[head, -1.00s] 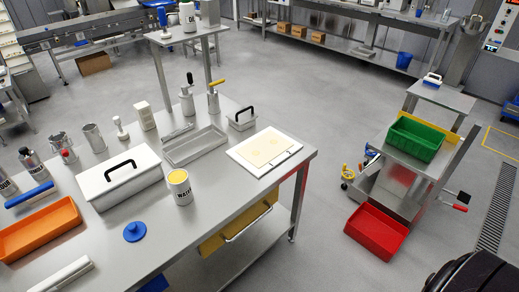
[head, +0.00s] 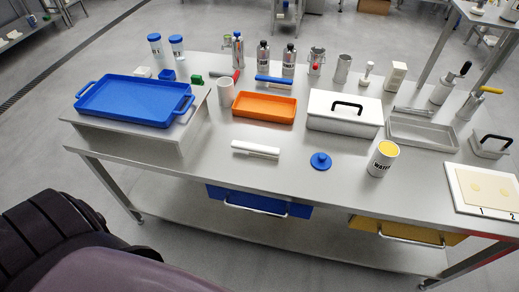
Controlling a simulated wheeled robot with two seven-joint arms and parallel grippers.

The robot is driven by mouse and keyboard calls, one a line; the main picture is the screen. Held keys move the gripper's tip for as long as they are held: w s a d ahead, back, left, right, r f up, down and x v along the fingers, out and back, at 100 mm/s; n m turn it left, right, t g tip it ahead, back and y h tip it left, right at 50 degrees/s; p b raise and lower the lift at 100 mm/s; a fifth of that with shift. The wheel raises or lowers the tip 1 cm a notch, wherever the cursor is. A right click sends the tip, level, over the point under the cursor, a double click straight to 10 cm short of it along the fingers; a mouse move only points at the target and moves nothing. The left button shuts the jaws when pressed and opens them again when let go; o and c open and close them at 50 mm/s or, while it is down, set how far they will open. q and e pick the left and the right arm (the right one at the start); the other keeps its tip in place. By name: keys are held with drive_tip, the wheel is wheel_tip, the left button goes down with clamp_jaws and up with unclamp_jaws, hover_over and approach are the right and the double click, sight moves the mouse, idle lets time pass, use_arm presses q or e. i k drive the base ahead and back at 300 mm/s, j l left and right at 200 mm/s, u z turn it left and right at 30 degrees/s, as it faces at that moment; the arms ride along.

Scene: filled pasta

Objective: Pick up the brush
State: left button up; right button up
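No item in the head view is clearly recognisable as the brush. Small handled items stand or lie along the back of the steel table (head: 215,150). A white stick-like item (head: 255,149) lies near the front edge. Neither of my grippers is in view.
A blue tray (head: 134,97) sits on a raised stand at the left. The table's front middle is mostly clear.

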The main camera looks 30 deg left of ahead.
sight(268, 152)
drive_tip(key=i+l+u, duration=0.15)
drive_tip(key=l+u, duration=0.25)
drive_tip(key=i+l+u, duration=0.15)
drive_tip(key=l+u, duration=0.65)
drive_tip(key=i+j, duration=0.1)
